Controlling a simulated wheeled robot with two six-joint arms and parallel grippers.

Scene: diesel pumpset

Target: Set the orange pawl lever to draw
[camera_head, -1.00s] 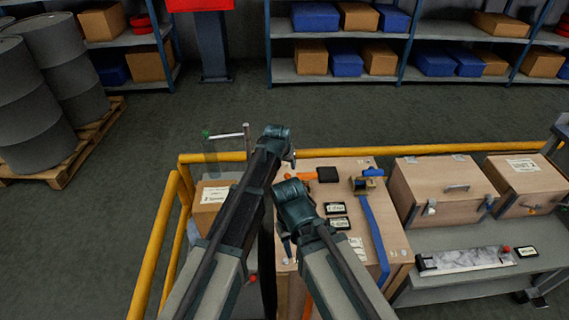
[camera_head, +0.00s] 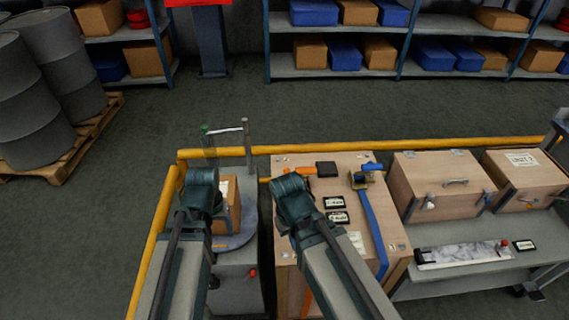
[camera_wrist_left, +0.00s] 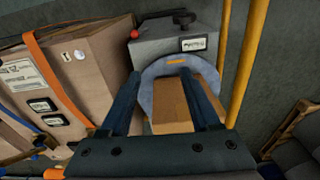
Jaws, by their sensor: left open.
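An orange piece (camera_head: 308,171) shows on top of the strapped wooden crate (camera_head: 350,228), beside a black block (camera_head: 327,168); I cannot tell whether it is the pawl lever or how it is set. My right arm partly covers it. My left gripper is open in the left wrist view (camera_wrist_left: 162,75), its fingers spread over a cardboard box (camera_wrist_left: 171,107). It looks empty; contact with the box cannot be told.
The cardboard box (camera_head: 229,200) is on a round grey plate (camera_head: 240,235). A blue strap (camera_head: 374,230) with a ratchet crosses the crate. Yellow rails (camera_head: 330,147) run behind and left. Two smaller crates (camera_head: 440,187) stand right.

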